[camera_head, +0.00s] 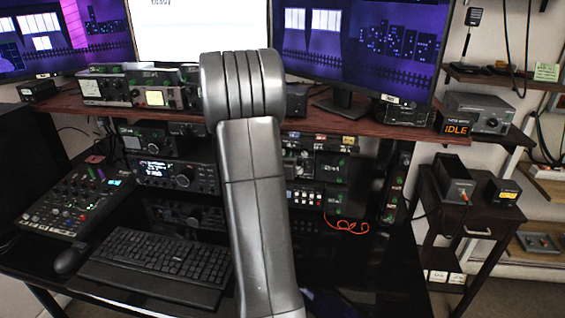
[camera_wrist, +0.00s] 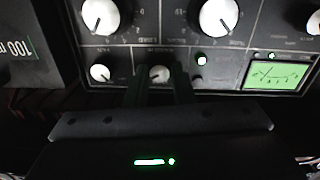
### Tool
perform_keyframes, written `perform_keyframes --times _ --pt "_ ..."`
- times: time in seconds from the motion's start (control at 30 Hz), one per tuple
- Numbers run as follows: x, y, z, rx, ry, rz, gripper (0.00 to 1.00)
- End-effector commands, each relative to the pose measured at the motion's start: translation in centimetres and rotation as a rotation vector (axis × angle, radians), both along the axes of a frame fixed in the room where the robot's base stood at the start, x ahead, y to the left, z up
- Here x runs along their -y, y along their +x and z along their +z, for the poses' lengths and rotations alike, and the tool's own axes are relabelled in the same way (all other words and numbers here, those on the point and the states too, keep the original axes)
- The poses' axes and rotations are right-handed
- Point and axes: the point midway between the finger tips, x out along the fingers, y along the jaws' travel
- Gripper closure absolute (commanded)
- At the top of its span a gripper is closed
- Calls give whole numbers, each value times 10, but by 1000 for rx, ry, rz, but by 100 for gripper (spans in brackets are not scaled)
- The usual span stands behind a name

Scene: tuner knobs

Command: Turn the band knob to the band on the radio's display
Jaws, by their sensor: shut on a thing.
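In the wrist view, my gripper (camera_wrist: 161,88) has its two dark fingers on either side of a small white knob (camera_wrist: 160,73), shut on it. The knob is in the lower row of a dark tuner panel (camera_wrist: 135,52). Its label is too small and blurred to read, so I cannot tell from print that it is the band knob. In the head view, my gripper and this knob are hidden behind my own arm. A radio (camera_head: 178,176) with a lit display (camera_head: 153,169) stands on the left of the desk shelf; its text is too small to read.
Two larger white knobs (camera_wrist: 100,16) (camera_wrist: 218,17) sit above the held one. A keyboard (camera_head: 160,258) lies on the desk.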

Motion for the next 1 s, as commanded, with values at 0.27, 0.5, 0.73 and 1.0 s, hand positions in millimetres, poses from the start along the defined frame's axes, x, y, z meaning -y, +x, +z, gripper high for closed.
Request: perform_keyframes --times 0.27,0.5,0.73,1.0 --pt "0 0 -2 37 173 0 100" --pt "0 0 -1 53 261 0 100" --pt "0 0 1 58 288 0 100" --pt "0 0 1 58 287 -1 100"
